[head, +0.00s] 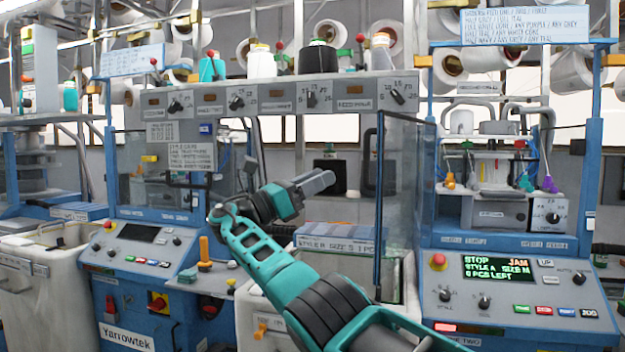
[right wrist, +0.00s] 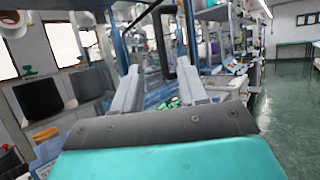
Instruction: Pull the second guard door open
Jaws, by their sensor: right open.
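A clear guard panel (head: 408,190) with a dark blue edge stands left of the right-hand knitting machine, at an angle to the machine fronts. A black bracket-shaped handle (head: 368,162) shows at its left side. Another clear guard panel (head: 140,185) is on the left-hand machine. My right gripper (head: 325,182) is in front of the middle bay, left of the black handle and apart from it in the picture. Its jaws are open and empty; in the right wrist view both fingers (right wrist: 160,92) stand apart, with a dark bar (right wrist: 160,40) beyond them. My left gripper is out of view.
The right-hand machine's screen (head: 496,268) reads STOP and JAM. A white bin (head: 262,315) stands below my right arm, and another bin (head: 45,280) is at the left. Yarn cones (head: 262,62) stand on the overhead shelf. Open floor (right wrist: 285,110) shows in the wrist view.

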